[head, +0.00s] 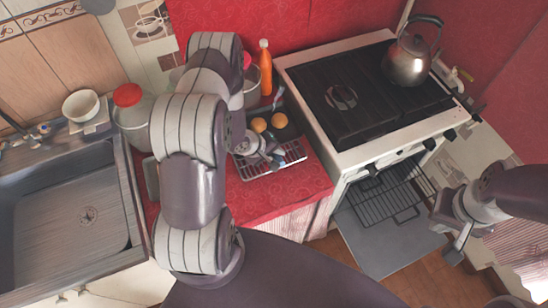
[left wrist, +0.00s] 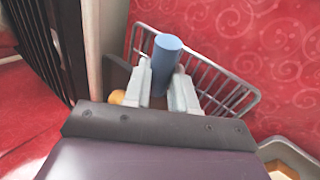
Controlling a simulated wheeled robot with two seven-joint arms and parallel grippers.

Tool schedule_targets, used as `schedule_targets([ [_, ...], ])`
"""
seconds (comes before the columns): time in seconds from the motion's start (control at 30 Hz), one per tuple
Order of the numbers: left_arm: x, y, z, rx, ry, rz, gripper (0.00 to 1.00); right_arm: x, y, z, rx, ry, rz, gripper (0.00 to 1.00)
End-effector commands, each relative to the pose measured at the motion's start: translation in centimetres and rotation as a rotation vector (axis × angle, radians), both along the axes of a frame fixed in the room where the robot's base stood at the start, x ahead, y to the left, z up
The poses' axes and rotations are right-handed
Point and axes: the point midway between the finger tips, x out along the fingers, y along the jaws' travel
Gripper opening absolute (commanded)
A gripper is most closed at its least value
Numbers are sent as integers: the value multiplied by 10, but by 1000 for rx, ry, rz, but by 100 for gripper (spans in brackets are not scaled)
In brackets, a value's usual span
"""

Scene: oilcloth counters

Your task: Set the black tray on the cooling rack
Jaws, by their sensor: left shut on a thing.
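The black tray (head: 290,131) is on the far side of my left gripper in the head view, with two round orange-brown items on it; much of it is hidden. The wire cooling rack (head: 262,170) lies on the red counter, partly under that gripper; it also shows in the left wrist view (left wrist: 236,97). My left gripper (head: 268,150) is over the rack. In the left wrist view its fingers (left wrist: 160,92) are shut on a blue-grey cylinder (left wrist: 166,58). I cannot tell whether this is part of the tray. My right gripper (head: 447,232) is open and empty, right of the oven.
An orange bottle (head: 265,68) and a red-lidded jar (head: 132,112) stand on the counter. The stove (head: 350,90) with a kettle (head: 408,60) is to the right, its oven door (head: 385,240) open. The sink (head: 75,220) is at the left.

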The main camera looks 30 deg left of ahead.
Motion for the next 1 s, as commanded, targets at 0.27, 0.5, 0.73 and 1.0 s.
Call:
schedule_targets([
  [0.27,0,1,-38,1,-2,-3,0,0,0,7,0,0,0,0],
  [0.5,-1,0,-39,0,1,-1,48,0,0,6,0,0,0,0],
  [0.73,-1,0,-39,0,1,-1,51,0,0,6,0,0,0,0],
  [1.0,-12,9,-17,1,-2,3,51,0,0,2,0,0,0,0],
])
